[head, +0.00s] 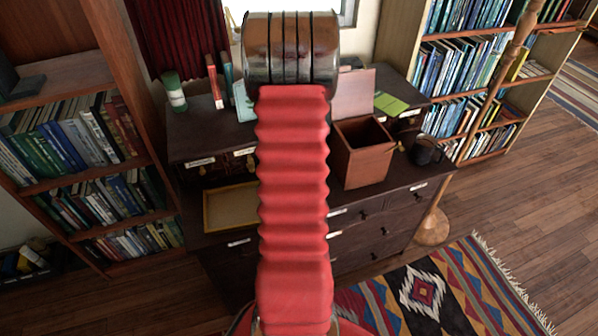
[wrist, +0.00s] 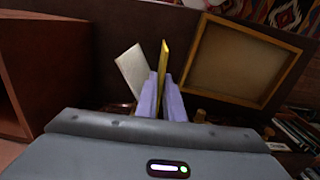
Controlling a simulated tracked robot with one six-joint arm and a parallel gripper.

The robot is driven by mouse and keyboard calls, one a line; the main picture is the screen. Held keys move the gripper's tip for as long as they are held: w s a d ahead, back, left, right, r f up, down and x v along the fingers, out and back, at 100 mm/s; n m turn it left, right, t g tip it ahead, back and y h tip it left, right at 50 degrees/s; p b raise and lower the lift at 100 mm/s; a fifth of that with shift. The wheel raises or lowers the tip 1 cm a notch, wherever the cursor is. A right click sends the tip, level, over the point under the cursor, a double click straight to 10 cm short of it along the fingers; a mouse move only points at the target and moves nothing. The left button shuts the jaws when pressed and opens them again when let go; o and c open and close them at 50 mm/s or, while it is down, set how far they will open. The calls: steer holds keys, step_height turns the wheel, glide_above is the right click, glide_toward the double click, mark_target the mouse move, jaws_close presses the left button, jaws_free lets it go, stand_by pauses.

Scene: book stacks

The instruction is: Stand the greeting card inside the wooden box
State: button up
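The wooden box (head: 362,165) is reddish brown, open at the top, and stands upright on the dark cabinet, right of my arm in the head view. Its side shows at the left of the wrist view (wrist: 25,75). My gripper (wrist: 161,92) shows pale lavender fingers close together in the wrist view. Between them stands a thin yellow panel, seen nearly edge-on, which looks like the greeting card (wrist: 164,60). A pale grey panel (wrist: 132,70) leans away to its left; I cannot tell whether it is the card's other leaf. In the head view my arm hides the gripper.
A shallow wooden-framed tray (head: 207,222) lies left of my arm. A dark mug (head: 425,151) stands right of the box. A pinkish panel (head: 354,92) stands behind the box, with green cards (head: 391,103) beside it. Bottles and books stand at the back left.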

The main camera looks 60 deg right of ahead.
steer(key=shift+f, duration=0.9)
steer(key=shift+c, duration=0.4)
jaws_close()
step_height(320, 180, up, 10)
steer(key=shift+r, duration=0.1)
stand_by(0.5)
